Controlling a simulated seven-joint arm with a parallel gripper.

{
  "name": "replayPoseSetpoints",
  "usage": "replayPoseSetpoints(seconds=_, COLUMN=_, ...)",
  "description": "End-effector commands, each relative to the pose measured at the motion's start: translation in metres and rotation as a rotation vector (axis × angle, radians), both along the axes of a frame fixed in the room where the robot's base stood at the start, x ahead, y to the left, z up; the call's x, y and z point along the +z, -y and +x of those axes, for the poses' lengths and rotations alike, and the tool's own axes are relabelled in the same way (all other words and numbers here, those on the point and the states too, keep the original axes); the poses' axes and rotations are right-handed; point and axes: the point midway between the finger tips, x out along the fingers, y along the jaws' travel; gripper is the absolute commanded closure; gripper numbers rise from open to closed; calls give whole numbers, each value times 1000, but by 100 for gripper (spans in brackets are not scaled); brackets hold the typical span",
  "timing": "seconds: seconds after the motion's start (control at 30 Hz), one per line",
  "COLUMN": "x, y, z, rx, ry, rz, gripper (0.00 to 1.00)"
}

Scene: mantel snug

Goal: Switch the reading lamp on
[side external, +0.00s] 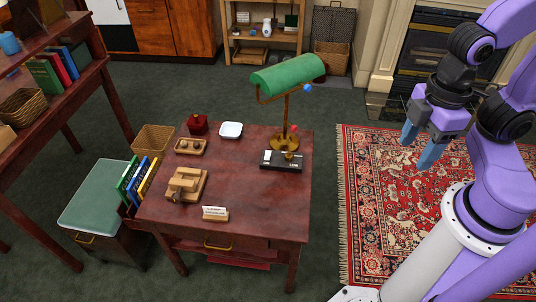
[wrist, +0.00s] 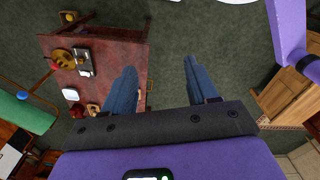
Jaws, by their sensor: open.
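The reading lamp has a green shade (side external: 288,73), a brass stem and a round brass base, and stands at the far right of the dark red desk (side external: 235,200). A blue knob (side external: 308,88) sits by the shade's right end and a red one (side external: 294,128) low by the stem. No glow shows under the shade. In the wrist view the green shade (wrist: 25,113) is at the left edge and the brass base (wrist: 61,58) on the desk. My gripper (side external: 419,148) is open and empty, right of the lamp and well apart, above the rug; its blue fingers show in the wrist view (wrist: 160,68).
A black stand with a brass piece (side external: 281,161) is just in front of the lamp base. A white dish (side external: 231,130), red box (side external: 197,124), wooden block piece (side external: 187,184) and name card (side external: 215,213) are on the desk. The space between gripper and lamp looks clear.

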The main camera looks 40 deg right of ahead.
Motion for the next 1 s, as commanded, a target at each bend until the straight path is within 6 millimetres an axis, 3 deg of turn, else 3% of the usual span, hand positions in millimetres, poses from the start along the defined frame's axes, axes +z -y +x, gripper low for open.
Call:
replayPoseSetpoints(seconds=0.17, x=0, y=0, z=0, rx=0, ry=0, rz=0, gripper=45)
replayPoseSetpoints(seconds=0.33, x=0, y=-5, z=7, rx=-25, ry=3, rz=-2, gripper=100)
replayPoseSetpoints(seconds=0.57, x=-3, y=-34, z=52, rx=-194, ry=24, rz=-9, gripper=100)
replayPoseSetpoints(seconds=1.0, x=-35, y=-88, z=183, rx=-641, ry=77, rz=-15, gripper=100)
